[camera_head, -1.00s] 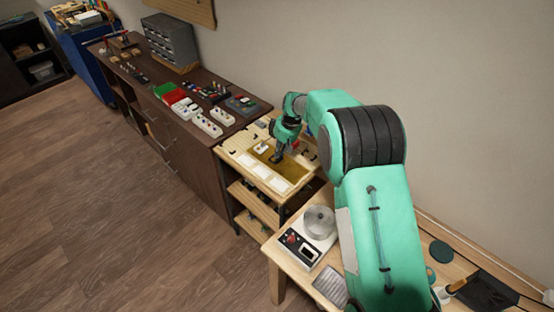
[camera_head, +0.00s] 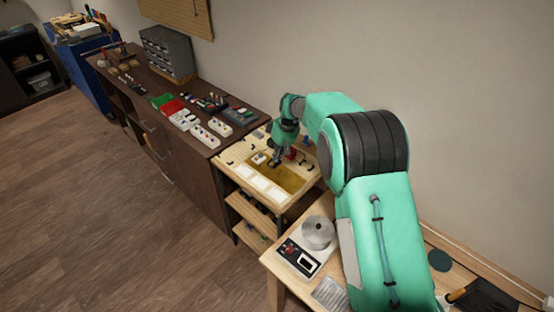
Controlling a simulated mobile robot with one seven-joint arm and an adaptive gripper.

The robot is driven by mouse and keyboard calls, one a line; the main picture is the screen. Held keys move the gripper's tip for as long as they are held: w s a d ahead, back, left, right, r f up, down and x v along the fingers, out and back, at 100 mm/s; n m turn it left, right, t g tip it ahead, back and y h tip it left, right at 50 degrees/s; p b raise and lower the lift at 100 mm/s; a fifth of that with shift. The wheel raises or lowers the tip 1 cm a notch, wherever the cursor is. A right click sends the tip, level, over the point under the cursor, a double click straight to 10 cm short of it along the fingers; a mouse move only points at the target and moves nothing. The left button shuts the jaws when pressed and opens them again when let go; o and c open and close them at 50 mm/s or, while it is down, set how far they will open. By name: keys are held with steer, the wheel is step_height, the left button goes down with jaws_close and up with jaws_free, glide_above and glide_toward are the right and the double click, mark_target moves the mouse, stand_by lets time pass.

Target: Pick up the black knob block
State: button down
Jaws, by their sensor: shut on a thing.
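My gripper (camera_head: 276,161) is at the end of my green arm, over the yellowish recessed area of the wooden tray-topped stand (camera_head: 283,183). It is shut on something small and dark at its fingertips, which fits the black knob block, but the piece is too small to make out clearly. I cannot tell whether it is clear of the tray surface. A small white block (camera_head: 259,158) lies just left of the gripper. A red piece (camera_head: 291,153) shows just right of the fingers.
White cards (camera_head: 263,183) line the tray's front edge. The dark cabinet (camera_head: 190,155) to the left carries white blocks, red and green bins and small parts. A wooden table (camera_head: 279,258) in front holds a device with a round metal top (camera_head: 317,232). My arm hides the area to the right.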

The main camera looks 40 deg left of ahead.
steer(key=s+d+r, duration=0.1)
steer(key=s+d, duration=0.8)
steer(key=d, duration=0.3)
steer(key=shift+s+d+p, duration=0.3)
steer(key=shift+s+p, duration=0.05)
steer(key=shift+p, duration=0.1)
